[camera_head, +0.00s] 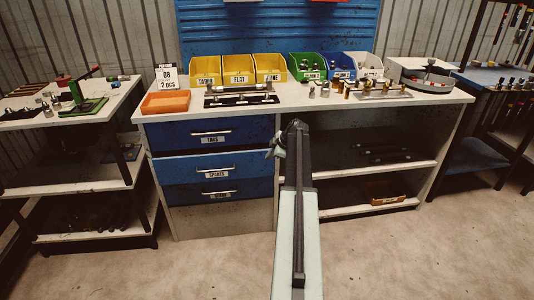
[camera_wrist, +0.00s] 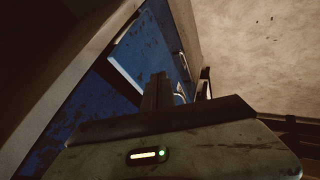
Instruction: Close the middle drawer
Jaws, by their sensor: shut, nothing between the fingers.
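The middle drawer (camera_head: 180,168) is the lighter blue front labelled SPARES, with a bar handle (camera_head: 216,168), in the cabinet under the workbench. It appears to stand out a little from the fronts above and below. My gripper (camera_head: 275,150) is beside the right end of this drawer, small and partly hidden by my arm. In the wrist view my gripper (camera_wrist: 180,92) is shut and empty, close to a blue drawer front (camera_wrist: 148,48) seen tilted, with part of a handle (camera_wrist: 183,64). Contact cannot be told.
The top drawer (camera_head: 180,136) and the bottom drawer (camera_head: 180,195) look flush. Open shelves (camera_head: 345,182) lie to the right of the drawers. The worktop (camera_head: 300,100) carries coloured bins, an orange tray (camera_head: 166,103) and fittings. The floor in front is clear.

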